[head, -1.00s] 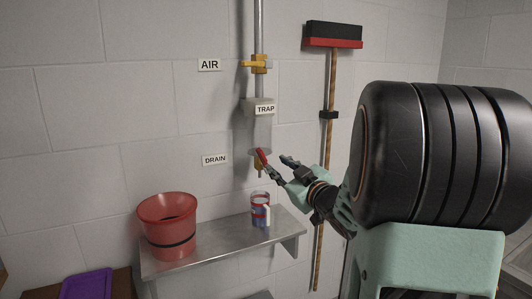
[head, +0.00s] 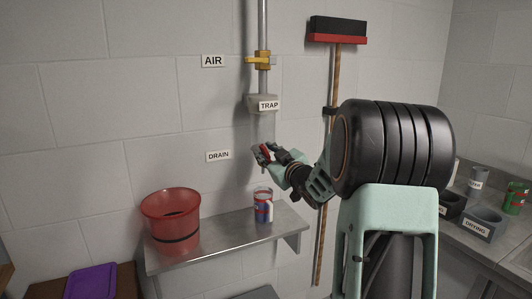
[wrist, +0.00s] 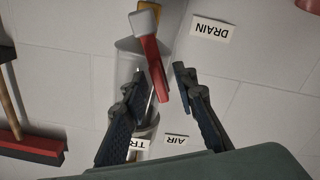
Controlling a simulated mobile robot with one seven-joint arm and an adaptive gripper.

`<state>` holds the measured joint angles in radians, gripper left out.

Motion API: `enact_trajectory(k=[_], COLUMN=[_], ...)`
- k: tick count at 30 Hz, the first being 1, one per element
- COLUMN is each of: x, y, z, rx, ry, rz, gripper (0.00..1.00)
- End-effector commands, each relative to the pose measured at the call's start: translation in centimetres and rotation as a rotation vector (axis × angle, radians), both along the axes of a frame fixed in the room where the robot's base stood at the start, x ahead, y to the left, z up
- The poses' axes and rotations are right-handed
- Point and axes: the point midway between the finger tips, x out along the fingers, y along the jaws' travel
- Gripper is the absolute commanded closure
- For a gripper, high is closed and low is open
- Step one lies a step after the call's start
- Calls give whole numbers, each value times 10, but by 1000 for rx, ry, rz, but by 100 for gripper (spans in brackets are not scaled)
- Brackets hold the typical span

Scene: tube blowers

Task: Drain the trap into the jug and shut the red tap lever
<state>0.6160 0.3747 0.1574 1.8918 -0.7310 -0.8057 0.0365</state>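The red tap lever (head: 265,153) sits at the bottom of the trap (head: 263,125), beside the DRAIN label. In the wrist view, which is upside down, the lever (wrist: 152,65) lies between my two fingers with gaps visible. My gripper (head: 268,158) is open around the lever, and its fingers hide most of the tap in the head view. The clear jug (head: 263,208), with red and blue markings, stands upright on the metal shelf below the tap. Whether liquid is flowing cannot be seen.
A red bucket (head: 172,222) stands left of the jug on the shelf (head: 215,238). A yellow AIR lever (head: 257,60) is on the pipe above. A broom (head: 331,95) hangs to the right. A counter with grey containers (head: 483,222) is at the far right.

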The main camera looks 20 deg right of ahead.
Motion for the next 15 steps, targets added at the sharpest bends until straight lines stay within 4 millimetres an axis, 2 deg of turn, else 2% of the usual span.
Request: enact_trajectory(k=[3, 10, 15], x=[0, 0, -1], y=[0, 0, 0], z=[0, 0, 0], rx=[0, 0, 0], ry=[0, 0, 0], rz=[0, 0, 0], gripper=[76, 100, 100])
